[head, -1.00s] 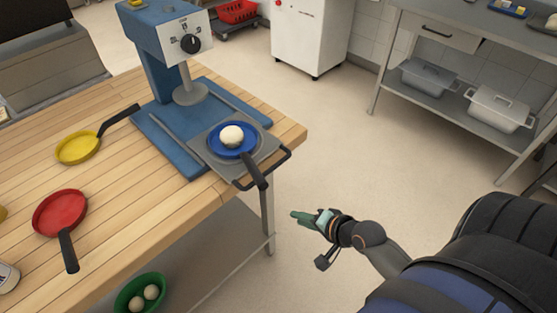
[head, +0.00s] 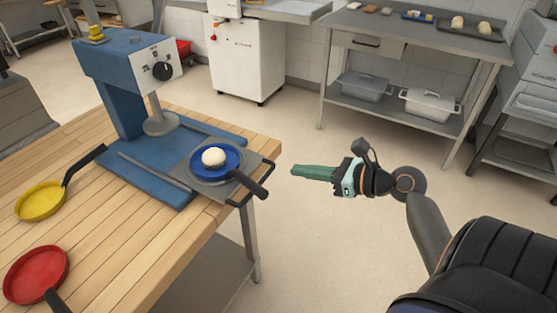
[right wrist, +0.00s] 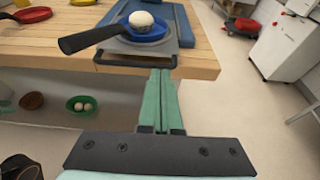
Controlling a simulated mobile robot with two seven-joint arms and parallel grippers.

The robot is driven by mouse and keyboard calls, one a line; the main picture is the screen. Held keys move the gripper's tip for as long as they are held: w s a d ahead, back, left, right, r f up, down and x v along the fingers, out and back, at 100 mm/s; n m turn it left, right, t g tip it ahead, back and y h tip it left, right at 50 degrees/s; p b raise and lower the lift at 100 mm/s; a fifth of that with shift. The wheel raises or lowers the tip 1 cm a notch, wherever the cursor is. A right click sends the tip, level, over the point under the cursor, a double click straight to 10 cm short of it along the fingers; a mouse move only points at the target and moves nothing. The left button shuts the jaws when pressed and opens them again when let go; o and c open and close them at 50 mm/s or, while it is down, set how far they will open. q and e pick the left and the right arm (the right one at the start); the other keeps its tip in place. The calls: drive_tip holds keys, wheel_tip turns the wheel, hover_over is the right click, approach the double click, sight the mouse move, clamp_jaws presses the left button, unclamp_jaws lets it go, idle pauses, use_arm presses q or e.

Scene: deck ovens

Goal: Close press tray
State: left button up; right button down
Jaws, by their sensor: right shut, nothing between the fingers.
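The blue press (head: 125,75) stands on the wooden table. Its grey tray (head: 219,190) is pulled out toward the table's right edge, with a dark handle bar (head: 260,183) at its outer end. A blue pan (head: 229,157) with a ball of dough (head: 213,157) sits on the tray, its black handle reaching past the bar. The tray (right wrist: 120,52) also shows ahead in the right wrist view. My right gripper (head: 293,171) is shut and empty, in the air to the right of the tray handle, apart from it. My left gripper is out of view.
A yellow pan (head: 40,201) and a red pan (head: 36,275) lie on the table (head: 130,235) to the left. A green bowl (right wrist: 82,104) with dough balls is below the table. The floor right of the table is open.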

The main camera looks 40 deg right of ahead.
sight(215, 145)
drive_tip(key=x, duration=0.9)
drive_tip(key=shift+w+f+b, duration=0.2)
drive_tip(key=shift+w+b, duration=0.15)
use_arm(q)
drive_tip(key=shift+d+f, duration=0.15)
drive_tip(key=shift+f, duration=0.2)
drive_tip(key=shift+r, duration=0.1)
